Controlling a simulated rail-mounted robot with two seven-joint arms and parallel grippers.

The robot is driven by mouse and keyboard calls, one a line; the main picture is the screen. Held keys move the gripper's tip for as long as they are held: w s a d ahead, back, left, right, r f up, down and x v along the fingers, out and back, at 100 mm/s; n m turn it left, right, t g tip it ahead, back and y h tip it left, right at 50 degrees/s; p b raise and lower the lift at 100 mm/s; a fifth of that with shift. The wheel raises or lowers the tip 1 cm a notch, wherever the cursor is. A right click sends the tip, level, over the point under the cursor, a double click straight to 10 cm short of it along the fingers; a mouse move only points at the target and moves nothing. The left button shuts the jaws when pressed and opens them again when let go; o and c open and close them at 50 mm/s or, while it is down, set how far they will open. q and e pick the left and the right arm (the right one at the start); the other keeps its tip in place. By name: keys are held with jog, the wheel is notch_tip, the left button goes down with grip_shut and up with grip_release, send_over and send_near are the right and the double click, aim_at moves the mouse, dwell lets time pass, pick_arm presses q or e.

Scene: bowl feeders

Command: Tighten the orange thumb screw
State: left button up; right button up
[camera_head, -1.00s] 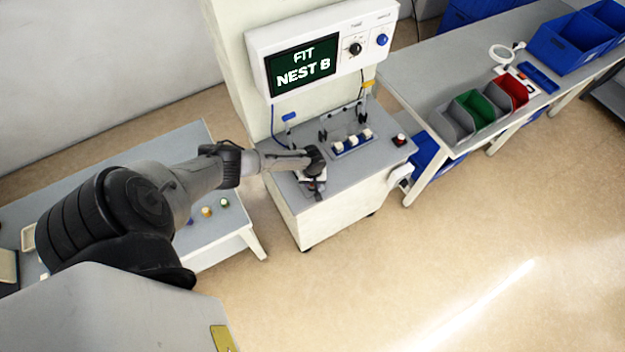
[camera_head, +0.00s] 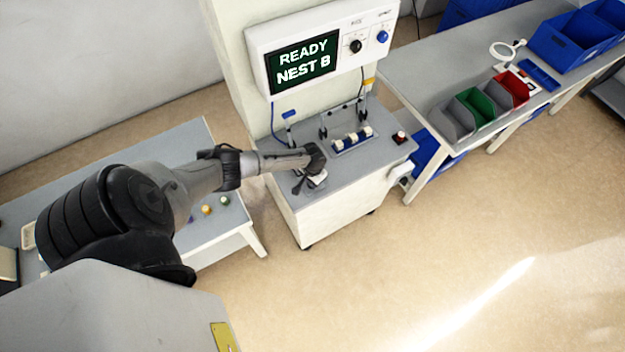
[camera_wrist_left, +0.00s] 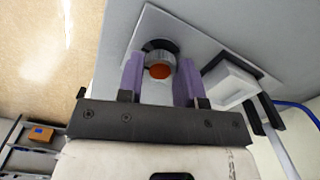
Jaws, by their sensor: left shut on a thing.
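In the left wrist view the orange thumb screw (camera_wrist_left: 160,71) shows as a round orange face inside a grey collar, with a dark ring behind it. It sits over a light grey plate (camera_wrist_left: 200,45). The two purple fingers of my left gripper (camera_wrist_left: 161,80) stand on either side of it, shut on it. In the head view my left gripper (camera_head: 312,172) is at the front left of the machine top (camera_head: 345,187), and its wrist hides the screw there. My right gripper is not in view.
A white block (camera_wrist_left: 230,85) in a dark holder sits right of the fingers. The machine screen (camera_head: 303,62) reads "READY NEST B". A blue rack with white blocks (camera_head: 351,139) and a red button (camera_head: 399,138) are on the machine top. A side table (camera_head: 225,225) stands left.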

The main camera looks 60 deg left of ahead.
pick_arm(q)
jog(key=shift+m, duration=0.4)
jog(key=o, duration=0.9)
jog(key=shift+r, duration=0.1)
jog(key=shift+r+p, duration=1.15)
jog(key=shift+r, duration=5.7)
